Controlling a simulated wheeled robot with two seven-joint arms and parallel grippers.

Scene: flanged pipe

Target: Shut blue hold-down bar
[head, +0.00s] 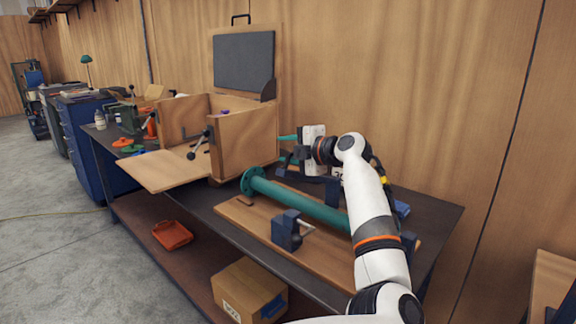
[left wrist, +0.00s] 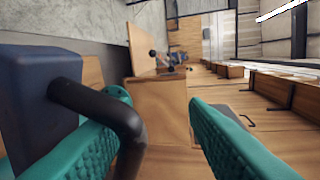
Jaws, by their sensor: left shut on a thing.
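The teal flanged pipe (head: 300,202) lies along a wooden board (head: 245,222) on the dark bench. The dark blue hold-down bar (head: 326,184) is behind the pipe, partly covered by my arm; its exact angle is hard to tell. In the left wrist view, its blue body (left wrist: 35,100) fills the left side, with a bent black handle (left wrist: 125,120) reaching between the fingers. My left gripper (head: 286,148), with teal fingers, is beyond the pipe and shut on that handle. It also shows in the left wrist view (left wrist: 160,105). My right gripper is out of view.
A dark blue block with a metal lever (head: 288,230) stands in front of the pipe. An open wooden box (head: 245,140) with a raised lid is close left of my gripper. A wooden wall (head: 420,90) rises behind the bench. A cardboard box (head: 248,290) sits on the lower shelf.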

